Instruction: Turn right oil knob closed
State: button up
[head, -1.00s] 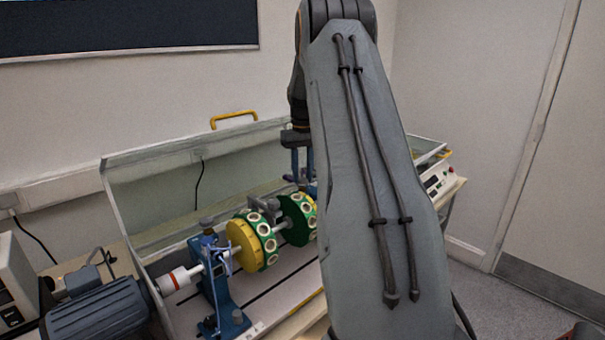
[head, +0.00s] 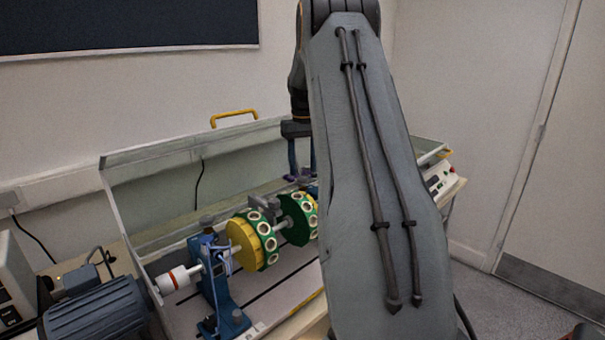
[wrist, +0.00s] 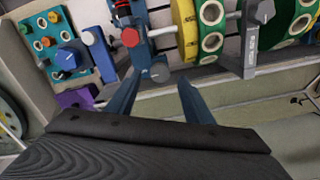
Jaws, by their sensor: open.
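My gripper (wrist: 158,92) is open in the wrist view, with its two blue-grey fingers apart and nothing between the tips. A round grey knob (wrist: 158,72) sits on the blue bearing stand (wrist: 138,45), between and just beyond the fingertips in the picture; I take it for the right oil knob. I cannot tell whether a finger touches it. In the head view my gripper (head: 300,165) points down behind the rotor, partly hidden by my arm, and the right bearing stand is hidden. The left blue bearing stand (head: 222,290) has a dark knob (head: 207,220) on top.
Yellow and green rotor discs (head: 247,243) sit on the shaft close to my gripper. A grey post (wrist: 250,45) stands beside them in the wrist view. A teal panel (wrist: 50,42) with knobs lies at the left there. A clear cover (head: 150,180) stands behind the rig.

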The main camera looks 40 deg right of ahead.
aim_at(303, 178)
jog(key=shift+r+b, duration=0.7)
jog(key=shift+r, duration=2)
jog(key=shift+s, duration=0.1)
